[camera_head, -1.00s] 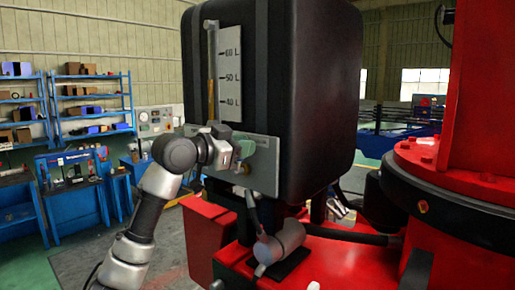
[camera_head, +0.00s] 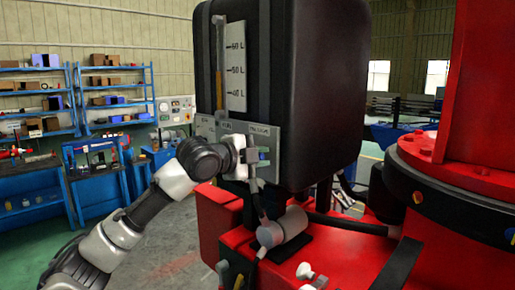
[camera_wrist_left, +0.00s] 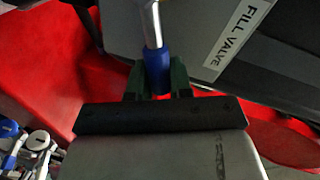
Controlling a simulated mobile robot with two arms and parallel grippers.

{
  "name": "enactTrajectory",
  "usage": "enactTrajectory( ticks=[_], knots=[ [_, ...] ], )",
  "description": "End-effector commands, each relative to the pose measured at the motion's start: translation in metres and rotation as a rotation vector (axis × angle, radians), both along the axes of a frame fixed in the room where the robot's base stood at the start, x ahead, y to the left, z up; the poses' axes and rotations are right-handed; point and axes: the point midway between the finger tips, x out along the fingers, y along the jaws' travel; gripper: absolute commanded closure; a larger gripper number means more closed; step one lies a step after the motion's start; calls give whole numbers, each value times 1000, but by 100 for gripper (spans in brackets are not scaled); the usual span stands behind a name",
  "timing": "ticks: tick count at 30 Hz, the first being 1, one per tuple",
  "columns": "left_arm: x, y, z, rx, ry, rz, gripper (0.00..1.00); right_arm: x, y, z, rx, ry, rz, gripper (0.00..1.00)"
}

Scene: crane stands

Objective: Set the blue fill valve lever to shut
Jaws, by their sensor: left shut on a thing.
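The fill valve lever is a metal rod with a blue grip (camera_wrist_left: 157,66), seen in the left wrist view. My left gripper (camera_wrist_left: 155,82) is shut on the blue grip, with a dark green finger on each side. In the head view my left gripper (camera_head: 254,156) is at the lower right of the grey valve panel (camera_head: 208,127), and a bit of the blue grip (camera_head: 264,154) shows beside it. The "FILL VALVE" label (camera_wrist_left: 238,32) is right of the rod in the wrist view. The lever's pivot is hidden in the head view. My right gripper is not visible.
The black tank (camera_head: 315,95) with a litre scale (camera_head: 236,66) rises above the panel. A grey cylinder (camera_head: 283,229) sits on the red machine base (camera_head: 345,262) below. A large red column (camera_head: 475,90) stands at right. Blue shelves (camera_head: 115,90) are far left.

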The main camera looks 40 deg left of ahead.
Motion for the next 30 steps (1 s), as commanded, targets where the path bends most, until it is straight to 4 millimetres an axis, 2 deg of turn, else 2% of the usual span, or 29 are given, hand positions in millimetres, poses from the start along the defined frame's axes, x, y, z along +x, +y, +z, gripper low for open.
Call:
enactTrajectory(
  ticks=[12, 30],
  knots=[
    [0, -3, -20, 258, -16, -2, 100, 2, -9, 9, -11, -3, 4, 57],
    [0, -2, -26, 328, -20, -1, 100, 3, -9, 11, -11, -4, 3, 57]
  ],
)
